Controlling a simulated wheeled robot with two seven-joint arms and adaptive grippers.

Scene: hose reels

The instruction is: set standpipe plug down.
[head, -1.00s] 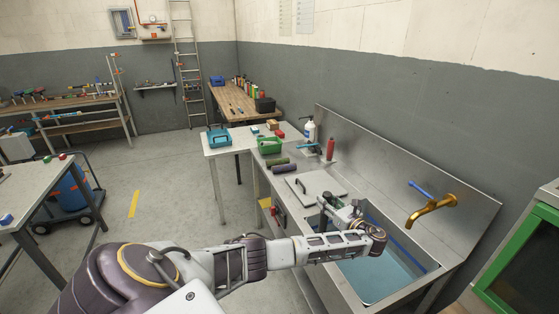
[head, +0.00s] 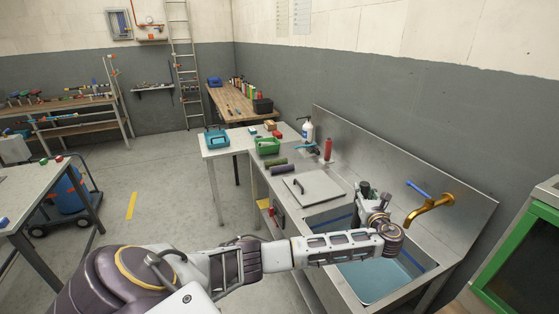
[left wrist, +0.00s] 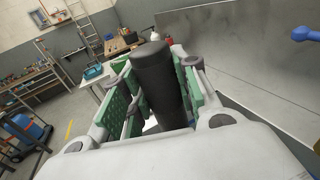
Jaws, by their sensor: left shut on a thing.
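The plug's lower end is hidden by the gripper body. In the head view the plug shows only as a small dark shape at the fingers. The sink basin (head: 372,284) holds blue water, and my left arm covers part of it. My right gripper is not in view.
A brass tap (head: 428,208) with a blue lever juts from the sink's backsplash. A square lid with a handle (head: 306,188) lies on the counter. Dark rollers (head: 280,168), a green bin (head: 267,146) and bottles stand beyond it. A green-framed cabinet (head: 520,240) is at right.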

